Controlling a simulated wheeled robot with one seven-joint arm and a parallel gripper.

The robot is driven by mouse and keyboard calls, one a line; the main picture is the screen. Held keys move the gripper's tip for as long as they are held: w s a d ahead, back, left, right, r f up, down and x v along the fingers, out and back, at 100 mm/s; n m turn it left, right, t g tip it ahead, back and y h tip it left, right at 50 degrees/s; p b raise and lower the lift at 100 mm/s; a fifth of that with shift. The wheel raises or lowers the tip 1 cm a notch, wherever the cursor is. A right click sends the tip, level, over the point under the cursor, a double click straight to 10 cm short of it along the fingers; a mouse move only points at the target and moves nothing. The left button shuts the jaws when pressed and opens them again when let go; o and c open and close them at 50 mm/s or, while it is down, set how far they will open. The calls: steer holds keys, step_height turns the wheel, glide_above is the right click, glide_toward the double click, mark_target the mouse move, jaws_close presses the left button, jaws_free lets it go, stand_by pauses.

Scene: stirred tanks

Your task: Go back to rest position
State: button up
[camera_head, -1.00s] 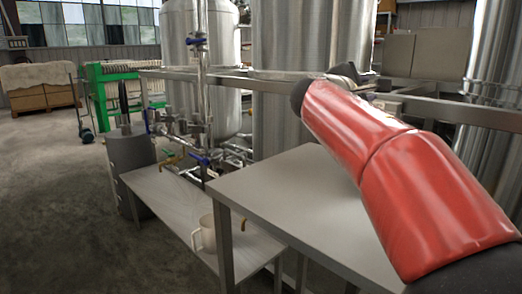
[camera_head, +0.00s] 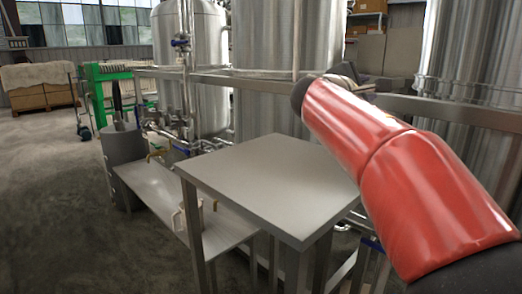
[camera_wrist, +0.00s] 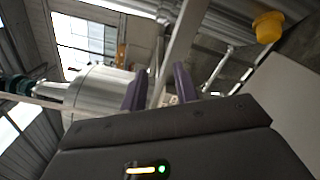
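My gripper (camera_wrist: 160,84) shows in the wrist view with its two dark purple fingers apart and nothing visible between them. In the head view, my red arm reaches up and left across the right side, and the gripper's fingers cannot be made out there. The wrist view is tilted and shows a steel tank (camera_wrist: 98,88) behind the fingers and a yellow object (camera_wrist: 268,27) at the upper right.
A bare steel table (camera_head: 270,182) stands ahead, left of my arm. A lower bench (camera_head: 150,182) holds a beige jug (camera_head: 190,214) partly behind a table leg. Tanks (camera_head: 190,50), pipes and a rail (camera_head: 225,78) stand behind. The floor at left (camera_head: 50,210) is clear.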

steer(key=s+a+f+m+g+y, duration=0.1)
steer(key=s+f+m+g+y, duration=0.7)
steer(key=s+f, duration=1.5)
steer(key=s+a+f+m+y, duration=0.4)
steer(key=s+a+f+m, duration=0.2)
steer(key=s+f, duration=0.3)
step_height(320, 180, down, 4)
steer(key=shift+s+a+r+m+t+y+b, duration=0.2)
steer(key=shift+s+a+m+t+y+b, duration=0.1)
steer(key=shift+s+a+m+t+y, duration=0.1)
